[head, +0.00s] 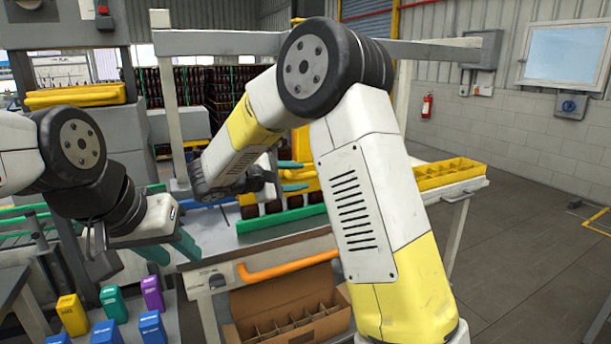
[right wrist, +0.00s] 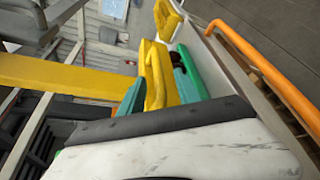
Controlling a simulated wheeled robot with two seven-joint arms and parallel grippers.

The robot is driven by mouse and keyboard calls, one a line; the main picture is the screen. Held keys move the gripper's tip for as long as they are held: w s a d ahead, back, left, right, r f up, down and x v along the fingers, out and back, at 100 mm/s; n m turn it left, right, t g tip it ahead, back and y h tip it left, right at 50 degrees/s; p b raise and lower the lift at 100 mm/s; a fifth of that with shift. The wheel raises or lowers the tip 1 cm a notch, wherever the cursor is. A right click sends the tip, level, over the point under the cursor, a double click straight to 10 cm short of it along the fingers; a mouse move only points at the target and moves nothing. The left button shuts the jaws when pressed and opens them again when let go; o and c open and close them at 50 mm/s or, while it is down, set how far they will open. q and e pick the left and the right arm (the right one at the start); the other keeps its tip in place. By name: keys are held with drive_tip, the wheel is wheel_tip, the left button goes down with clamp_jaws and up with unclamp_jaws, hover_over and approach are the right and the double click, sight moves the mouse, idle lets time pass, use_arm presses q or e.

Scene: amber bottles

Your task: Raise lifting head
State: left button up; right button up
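In the head view, yellow parts (head: 305,179) show around my right gripper (head: 298,176), above dark bottles behind a green rail. Its two teal fingers are apart, with yellow between or behind them. Whether they touch or grasp it I cannot tell, and my right arm hides much of this area. My left gripper (head: 170,250) is open and empty at the left end of the table, its teal fingers pointing down.
A yellow divided crate (head: 450,172) sits on the table's right part. A green rail (head: 280,218) and an orange bar (head: 288,265) run along the front. An open cardboard box (head: 285,315) is below.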

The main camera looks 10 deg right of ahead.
sight(308, 175)
drive_tip(key=shift+w+a, duration=0.2)
drive_tip(key=shift+w, duration=0.1)
drive_tip(key=shift+w+d+f, duration=0.1)
drive_tip(key=shift+w+d, duration=0.15)
drive_tip(key=x, duration=0.6)
drive_tip(key=shift+w+d, duration=0.25)
drive_tip(key=shift+d, duration=0.05)
clamp_jaws()
idle(0.7)
